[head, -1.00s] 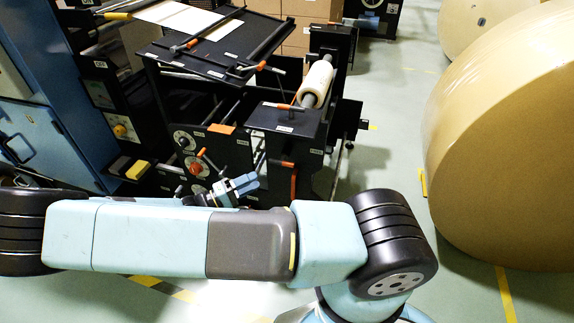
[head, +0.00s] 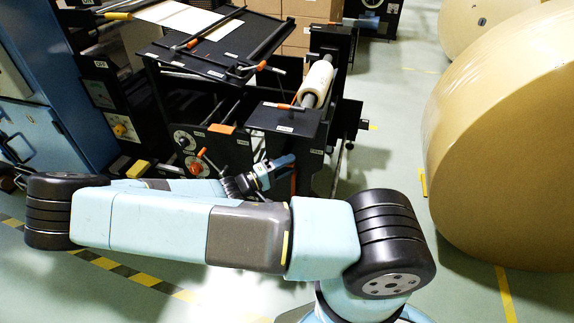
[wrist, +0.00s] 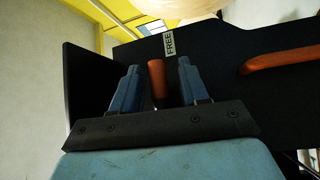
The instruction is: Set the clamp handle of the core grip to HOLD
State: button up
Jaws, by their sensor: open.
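My gripper (head: 278,168) is low beside the black stand that carries the roll. In the wrist view my gripper (wrist: 157,72) has its two blue fingers apart. A handle with an orange grip (wrist: 156,78) stands between them, with a gap visible on each side. A white label reading FREE (wrist: 169,43) is on the black panel just beyond the handle's tip. I take this to be the clamp handle, near FREE; no HOLD label is readable. In the head view my gripper largely covers this spot.
Another orange bar (wrist: 280,60) is at the right in the wrist view. The stand (head: 290,120) holds a pale roll (head: 317,83) and has an orange-tipped lever on top (head: 283,106). A huge kraft roll (head: 505,150) stands right; floor between is clear.

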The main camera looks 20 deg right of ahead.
jog(key=shift+d, duration=0.25)
jog(key=shift+c, duration=0.3)
